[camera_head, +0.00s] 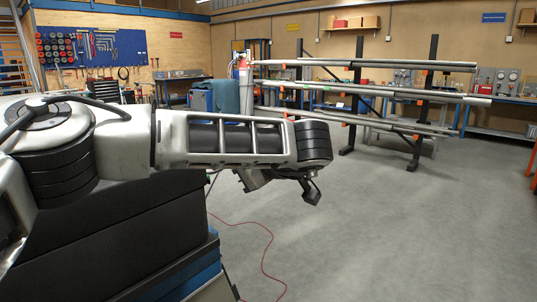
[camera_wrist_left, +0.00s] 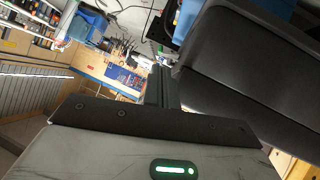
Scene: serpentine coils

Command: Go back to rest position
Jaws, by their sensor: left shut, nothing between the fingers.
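My left arm comes in from the left in the head view and reaches across the middle. My left gripper (camera_head: 312,195) hangs below the dark wrist end of that arm, over the open floor, and is partly hidden by the arm. In the left wrist view my left gripper (camera_wrist_left: 160,78) is shut, its dark fingers together with nothing held. My right gripper is in neither view.
A rack of long pipes (camera_head: 375,90) stands beyond the arm at the right. A red cable (camera_head: 270,245) lies on the grey floor (camera_head: 400,240), which is otherwise clear in front. Blue bins (camera_head: 220,97) and a tool board (camera_head: 90,47) are at the back left.

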